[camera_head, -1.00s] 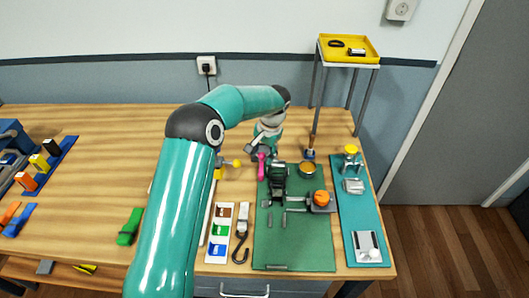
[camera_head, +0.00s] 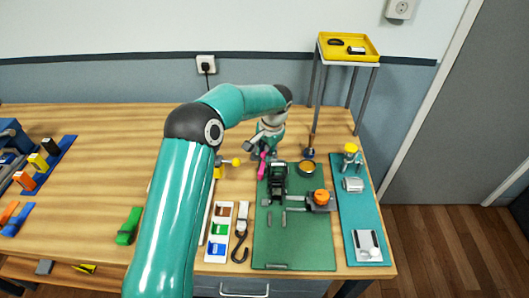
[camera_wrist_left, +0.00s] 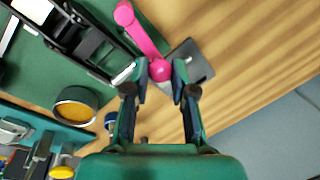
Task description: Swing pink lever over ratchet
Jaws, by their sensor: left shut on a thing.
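The pink lever (camera_head: 262,168) stands by the back left corner of the green board, beside the black ratchet (camera_head: 278,182). My left gripper (camera_head: 262,153) is at the lever's far end, behind the ratchet. In the left wrist view the pink lever (camera_wrist_left: 143,35) runs from a round end at the top to a ball knob. The fingertips of my left gripper (camera_wrist_left: 160,72) are shut on that knob. The black ratchet frame (camera_wrist_left: 85,35) lies to the left of the lever there. My right gripper is not in view.
An orange knob (camera_head: 321,197) and a round tan-topped pot (camera_head: 307,167) are right of the ratchet. A teal board (camera_head: 357,215) lies at the right edge. A stand with a yellow tray (camera_head: 349,48) rises behind. My left arm hides part of the bench.

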